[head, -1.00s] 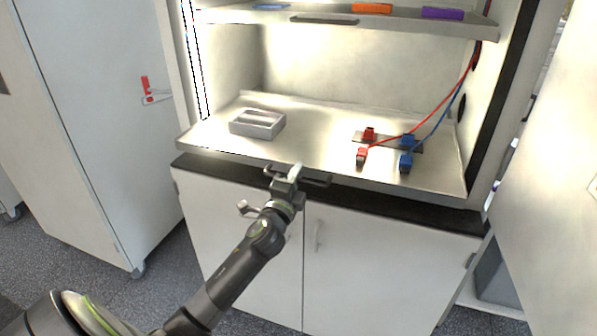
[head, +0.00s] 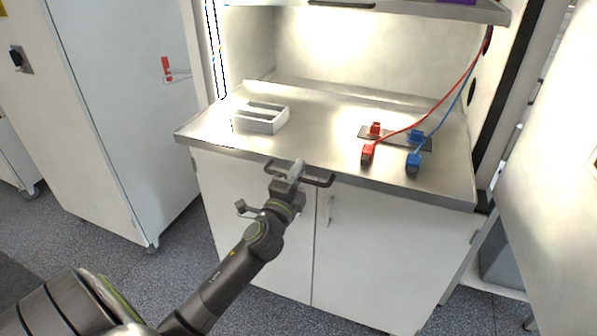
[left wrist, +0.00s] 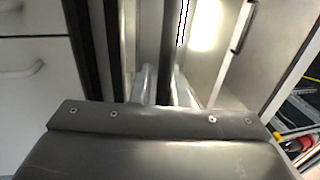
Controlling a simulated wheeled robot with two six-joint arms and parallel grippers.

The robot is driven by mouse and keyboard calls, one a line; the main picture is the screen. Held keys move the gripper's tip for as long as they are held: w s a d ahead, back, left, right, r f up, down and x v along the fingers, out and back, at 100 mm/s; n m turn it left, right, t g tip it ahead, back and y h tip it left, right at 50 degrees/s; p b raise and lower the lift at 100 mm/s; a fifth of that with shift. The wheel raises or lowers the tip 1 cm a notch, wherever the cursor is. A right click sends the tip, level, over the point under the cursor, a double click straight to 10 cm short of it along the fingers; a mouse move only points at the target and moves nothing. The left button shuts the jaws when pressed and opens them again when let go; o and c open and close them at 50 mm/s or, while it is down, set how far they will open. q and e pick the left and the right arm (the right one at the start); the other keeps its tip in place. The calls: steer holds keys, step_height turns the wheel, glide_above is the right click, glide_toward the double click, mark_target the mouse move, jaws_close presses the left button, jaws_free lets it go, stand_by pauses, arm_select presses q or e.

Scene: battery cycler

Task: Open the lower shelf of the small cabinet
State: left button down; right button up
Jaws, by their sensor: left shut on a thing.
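The lower shelf (head: 315,125) of the small cabinet is a metal tray with a dark bar handle (head: 321,182) at its front edge. My left gripper (head: 296,172) is shut on the handle near its middle. The shelf stands out at the front, over the top of the white doors below. In the left wrist view the two pale fingers (left wrist: 160,80) show, and the handle between them is hard to make out. My right gripper is in neither view.
A grey open box (head: 260,120) and red and blue connectors (head: 368,153) with cables sit on the shelf. An upper shelf (head: 395,10) is above. White cupboard doors (head: 375,250) are below. A tall white cabinet (head: 120,110) stands at left, with floor between.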

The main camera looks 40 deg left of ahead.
arm_select(q)
steer(key=c, duration=1.6)
jaws_free()
steer(key=shift+r, duration=0.3)
steer(key=shift+o, duration=0.5)
steer(key=shift+s, duration=0.1)
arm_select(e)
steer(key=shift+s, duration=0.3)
arm_select(q)
steer(key=shift+f, duration=0.15)
steer(key=b+v, duration=0.4)
steer(key=v, duration=1.3)
steer(key=shift+s, duration=0.2)
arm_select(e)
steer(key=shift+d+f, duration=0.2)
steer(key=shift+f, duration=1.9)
arm_select(q)
steer(key=shift+f, duration=0.15)
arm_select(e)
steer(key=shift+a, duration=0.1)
